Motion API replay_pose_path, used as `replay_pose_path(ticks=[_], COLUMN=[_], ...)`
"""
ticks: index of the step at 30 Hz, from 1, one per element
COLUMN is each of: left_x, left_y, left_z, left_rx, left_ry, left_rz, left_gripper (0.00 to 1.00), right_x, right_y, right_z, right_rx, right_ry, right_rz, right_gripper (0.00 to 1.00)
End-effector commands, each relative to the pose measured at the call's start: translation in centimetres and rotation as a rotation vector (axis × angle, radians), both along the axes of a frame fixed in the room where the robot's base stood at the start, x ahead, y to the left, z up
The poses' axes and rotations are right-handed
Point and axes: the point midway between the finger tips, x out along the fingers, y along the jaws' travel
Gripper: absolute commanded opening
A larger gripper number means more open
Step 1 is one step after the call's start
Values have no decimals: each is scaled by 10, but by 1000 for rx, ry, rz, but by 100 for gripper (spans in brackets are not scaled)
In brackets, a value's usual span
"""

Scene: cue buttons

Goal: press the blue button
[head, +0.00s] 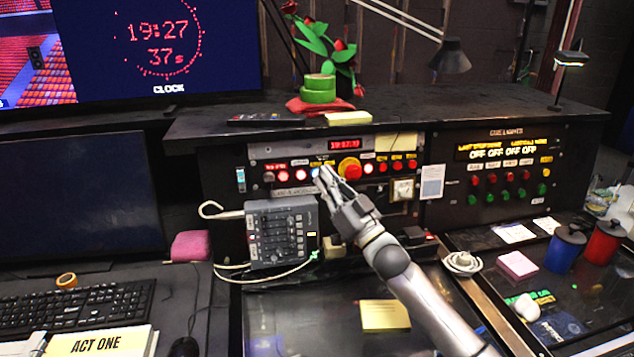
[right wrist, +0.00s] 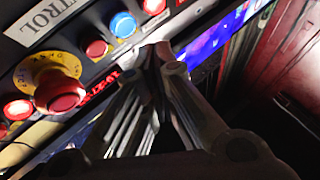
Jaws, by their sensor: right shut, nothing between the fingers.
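The blue button (head: 315,172) is a small, lit round button in the upper row of the black control panel. It shows clearly in the right wrist view (right wrist: 123,24), with a pale rim. My right gripper (head: 324,174) is shut and empty, reaching up to the panel with its tips just right of the blue button in the head view. In the right wrist view, the fingertips (right wrist: 164,58) are below and right of the blue button, and the button face is uncovered. I cannot tell how far the tips are from the panel. My left gripper is out of view.
A red button (right wrist: 97,48) sits beside the blue one, then a large red mushroom button (head: 350,168) on a yellow base. More red buttons line the row. A grey keypad box (head: 282,232) with a cable hangs below left. A plant (head: 320,50) stands on the ledge above.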

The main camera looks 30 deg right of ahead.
Motion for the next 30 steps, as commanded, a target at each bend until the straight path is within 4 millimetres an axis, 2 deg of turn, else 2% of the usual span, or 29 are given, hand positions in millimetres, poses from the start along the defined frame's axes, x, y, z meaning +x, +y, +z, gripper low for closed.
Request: replay_pose_path(ticks=[3, 8, 30], left_x=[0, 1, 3], left_y=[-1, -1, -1], left_z=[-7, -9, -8], left_rx=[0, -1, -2], left_ry=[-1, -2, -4], left_rz=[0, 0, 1], left_gripper=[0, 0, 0], right_x=[10, 16, 16], right_y=[-3, -5, -5], right_z=[-2, -2, -2], right_rx=[-1, -1, 0], right_ry=[-1, 0, 0], right_rz=[-1, 0, 0], right_gripper=[0, 0, 0])
